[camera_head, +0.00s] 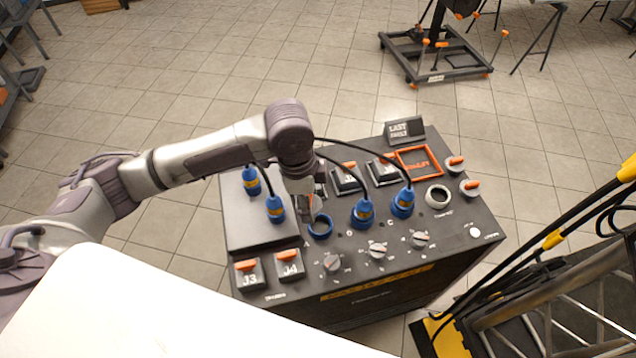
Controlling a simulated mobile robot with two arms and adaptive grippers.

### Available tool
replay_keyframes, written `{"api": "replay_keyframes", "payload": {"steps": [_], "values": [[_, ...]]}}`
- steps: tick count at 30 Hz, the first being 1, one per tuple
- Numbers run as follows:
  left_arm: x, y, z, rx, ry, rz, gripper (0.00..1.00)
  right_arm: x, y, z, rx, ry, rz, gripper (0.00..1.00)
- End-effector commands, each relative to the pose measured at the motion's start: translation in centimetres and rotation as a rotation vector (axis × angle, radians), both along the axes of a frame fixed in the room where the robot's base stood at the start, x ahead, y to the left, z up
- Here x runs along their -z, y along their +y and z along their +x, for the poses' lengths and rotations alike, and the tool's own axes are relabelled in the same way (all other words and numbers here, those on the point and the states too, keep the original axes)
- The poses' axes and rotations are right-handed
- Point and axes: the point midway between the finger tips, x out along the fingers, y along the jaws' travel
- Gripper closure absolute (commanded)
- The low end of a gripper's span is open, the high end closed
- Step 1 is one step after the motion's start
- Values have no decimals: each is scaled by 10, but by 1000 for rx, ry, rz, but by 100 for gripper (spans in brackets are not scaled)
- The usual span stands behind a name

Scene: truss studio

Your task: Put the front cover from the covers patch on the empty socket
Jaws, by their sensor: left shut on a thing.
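My left gripper (313,206) is at the middle of the console top, pointing down just above and behind a blue socket ring (320,231). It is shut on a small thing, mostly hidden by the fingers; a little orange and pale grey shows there. I cannot tell if the held thing touches the ring. No plug stands in this ring. My right gripper is not in view.
Blue plugs with black cables stand beside the ring, left (275,208) and right (362,212). An orange square frame (418,163) and a white ring (437,196) are at right. Knobs (377,250) line the front. A yellow-trimmed truss cart (545,290) stands at right.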

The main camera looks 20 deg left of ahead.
Motion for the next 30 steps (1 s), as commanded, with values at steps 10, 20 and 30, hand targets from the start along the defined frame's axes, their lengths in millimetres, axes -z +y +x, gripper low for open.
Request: {"api": "replay_keyframes", "payload": {"steps": [10, 20, 30], "values": [[9, -16, 19, 828, 6, 0, 67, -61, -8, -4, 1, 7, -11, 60], [23, -20, 24, 1212, 3, 1, 67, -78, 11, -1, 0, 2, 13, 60], [47, -19, 24, 1228, 1, 1, 67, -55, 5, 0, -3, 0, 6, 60]]}}
